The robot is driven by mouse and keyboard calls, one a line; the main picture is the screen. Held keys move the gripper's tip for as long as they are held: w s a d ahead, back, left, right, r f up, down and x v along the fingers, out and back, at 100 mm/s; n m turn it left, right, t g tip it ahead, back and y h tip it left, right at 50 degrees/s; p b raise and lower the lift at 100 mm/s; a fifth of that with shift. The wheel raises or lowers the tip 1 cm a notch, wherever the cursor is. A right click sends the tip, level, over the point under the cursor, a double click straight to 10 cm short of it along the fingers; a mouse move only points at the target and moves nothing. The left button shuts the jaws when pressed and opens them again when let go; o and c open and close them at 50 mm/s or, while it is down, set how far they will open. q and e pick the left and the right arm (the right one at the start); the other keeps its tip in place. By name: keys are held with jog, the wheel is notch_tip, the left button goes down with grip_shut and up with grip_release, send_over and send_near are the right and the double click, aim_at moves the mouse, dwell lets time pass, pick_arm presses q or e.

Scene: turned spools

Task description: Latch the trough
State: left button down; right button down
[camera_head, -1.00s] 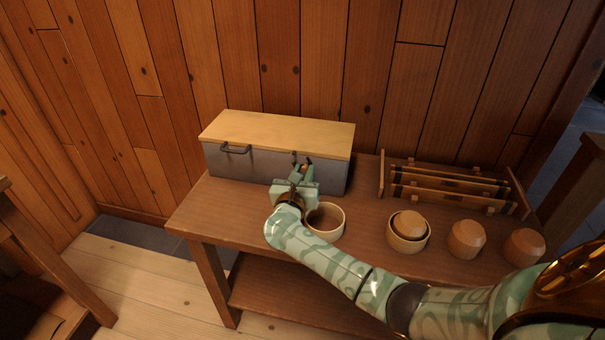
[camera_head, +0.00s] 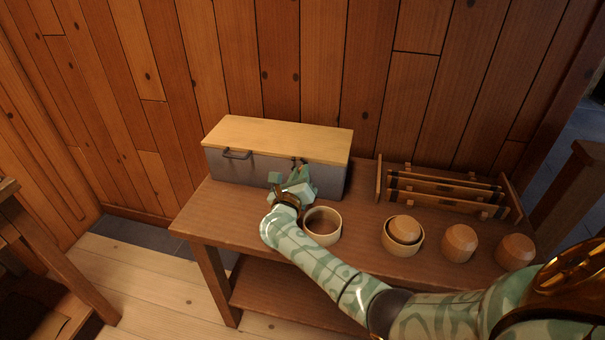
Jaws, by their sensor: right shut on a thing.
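The trough (camera_head: 226,168) is a long grey box at the back of the bench against the wall. Its pale wooden lid (camera_head: 280,138) lies flat across the top. A dark handle (camera_head: 237,154) is on the left of its front. A small dark latch (camera_head: 298,161) is on the front, right of the middle, just under the lid edge. My right gripper (camera_head: 299,170) is at the latch, shut on it as far as I can see; its body hides most of the latch. My left gripper is not in view.
A round bowl (camera_head: 335,238) stands right beside my right wrist. Further right are a bowl (camera_head: 401,248) with a wooden piece in it and two turned wooden pieces (camera_head: 459,243). A slatted wooden rack (camera_head: 440,190) stands behind them. The bench's left end (camera_head: 205,208) is clear.

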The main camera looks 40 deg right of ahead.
jog(key=n, duration=0.1)
jog(key=n+p, duration=0.1)
jog(key=r+n, duration=0.1)
jog(key=shift+w+a+n+p, duration=0.3)
jog(key=shift+n, duration=0.1)
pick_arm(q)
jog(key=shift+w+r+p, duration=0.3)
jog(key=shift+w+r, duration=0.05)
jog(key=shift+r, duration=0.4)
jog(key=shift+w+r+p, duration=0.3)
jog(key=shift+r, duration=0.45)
pick_arm(e)
jog(key=shift+w+a+r+n, duration=0.1)
jog(key=shift+w+a+n, duration=0.05)
jog(key=shift+n, duration=0.75)
jog(key=shift+w+a+r+n, duration=0.1)
jog(key=shift+w+n, duration=0.05)
jog(key=shift+n, duration=0.75)
jog(key=c, duration=1.4)
grip_release()
jog(key=shift+a, duration=0.1)
jog(key=shift+o, duration=0.2)
